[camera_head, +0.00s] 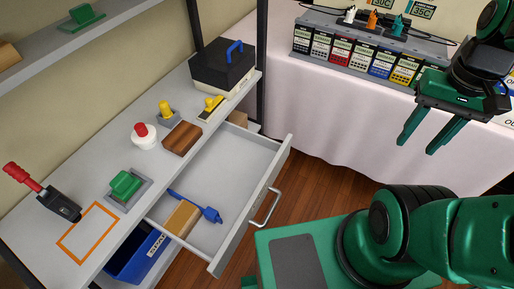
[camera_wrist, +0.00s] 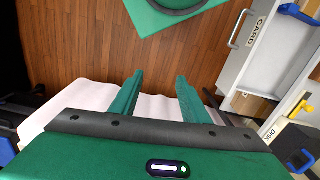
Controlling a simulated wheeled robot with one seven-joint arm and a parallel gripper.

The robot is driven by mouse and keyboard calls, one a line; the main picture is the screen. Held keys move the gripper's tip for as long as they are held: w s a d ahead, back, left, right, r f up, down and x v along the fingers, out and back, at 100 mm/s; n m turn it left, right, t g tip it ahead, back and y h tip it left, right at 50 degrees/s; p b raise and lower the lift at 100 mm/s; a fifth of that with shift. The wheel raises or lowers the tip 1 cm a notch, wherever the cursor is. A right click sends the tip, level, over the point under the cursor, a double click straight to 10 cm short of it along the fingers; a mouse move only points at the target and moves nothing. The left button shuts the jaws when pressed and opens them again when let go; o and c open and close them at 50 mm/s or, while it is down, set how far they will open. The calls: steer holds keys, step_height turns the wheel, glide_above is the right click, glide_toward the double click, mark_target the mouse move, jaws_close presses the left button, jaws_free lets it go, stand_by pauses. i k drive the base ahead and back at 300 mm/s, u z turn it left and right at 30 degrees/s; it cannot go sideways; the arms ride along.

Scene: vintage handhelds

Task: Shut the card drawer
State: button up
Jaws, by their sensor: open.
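The card drawer (camera_head: 242,217) stands pulled out from under the grey counter. It is a pale grey tray with a bar handle (camera_head: 265,207) on its front. A tan block (camera_head: 182,219) and a blue tool (camera_head: 199,206) lie inside it. In the wrist view the drawer front (camera_wrist: 251,48) shows at the upper right with a "CARD" label and its handle (camera_wrist: 238,29). My gripper (camera_head: 428,145) is open and empty, above the floor near the pink-clothed table, well right of and apart from the drawer. Its fingers also show in the wrist view (camera_wrist: 158,95).
On the counter (camera_head: 102,166) are a black box with a blue handle (camera_head: 224,66), a wooden block (camera_head: 182,138), a red-topped white button (camera_head: 144,136), a green switch (camera_head: 125,186) and a red-handled lever (camera_head: 42,192). A blue bin (camera_head: 135,258) sits below. Wooden floor before the drawer is open.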

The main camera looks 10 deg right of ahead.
mark_target(233, 172)
steer(key=z, duration=0.55)
steer(key=k, duration=2)
steer(key=u, duration=0.55)
steer(key=i, duration=1)
steer(key=z, duration=0.05)
